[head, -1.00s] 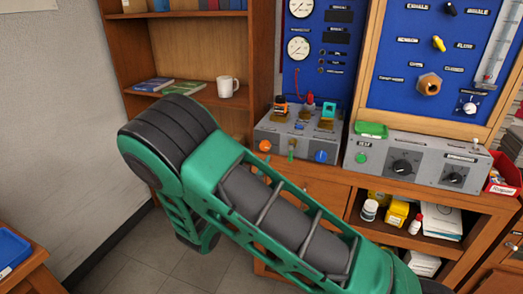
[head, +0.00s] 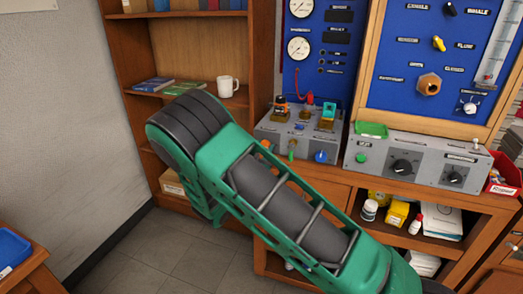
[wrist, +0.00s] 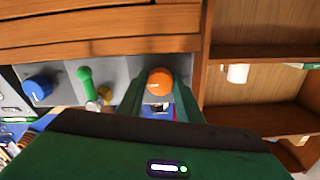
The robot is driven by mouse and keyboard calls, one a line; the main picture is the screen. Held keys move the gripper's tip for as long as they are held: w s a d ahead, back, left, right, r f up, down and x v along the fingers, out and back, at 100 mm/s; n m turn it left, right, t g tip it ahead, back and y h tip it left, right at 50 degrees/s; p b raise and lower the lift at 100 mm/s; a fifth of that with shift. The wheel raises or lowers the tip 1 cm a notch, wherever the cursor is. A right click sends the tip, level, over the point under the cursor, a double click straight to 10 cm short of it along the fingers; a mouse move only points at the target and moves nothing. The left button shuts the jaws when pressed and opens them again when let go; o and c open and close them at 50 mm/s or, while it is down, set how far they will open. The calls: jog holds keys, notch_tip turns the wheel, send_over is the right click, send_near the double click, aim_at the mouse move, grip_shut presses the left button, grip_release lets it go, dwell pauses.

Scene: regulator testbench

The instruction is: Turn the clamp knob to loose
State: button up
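A grey control box (head: 256,130) stands on the wooden bench, with an orange knob (head: 266,144), a green lever (head: 291,155) and a blue knob (head: 321,156) on its front. Which one is the clamp knob I cannot read from labels. The wrist view is upside down. There the orange knob (wrist: 159,82) shows between the two green fingers of my gripper (wrist: 159,92), which are apart, one on each side. I cannot tell whether they touch it. The green lever (wrist: 85,85) and blue knob (wrist: 38,88) are to the left. My arm hides my gripper in the head view.
A second grey box (head: 430,165) with black dials stands to the right, with a green tray (head: 371,129) on top. A blue gauge panel (head: 345,75) rises behind. A white mug (head: 228,86) and books (head: 152,84) are on the left shelf.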

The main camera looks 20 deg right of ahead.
jog(key=shift+a, duration=0.15)
jog(key=shift+c, duration=0.9)
jog(key=shift+w, duration=0.1)
jog(key=shift+a+f+n, duration=0.1)
jog(key=shift+a+n, duration=0.05)
jog(key=shift+n, duration=8.8)
jog(key=shift+a+f+n, duration=0.1)
jog(key=shift+n, duration=8.85)
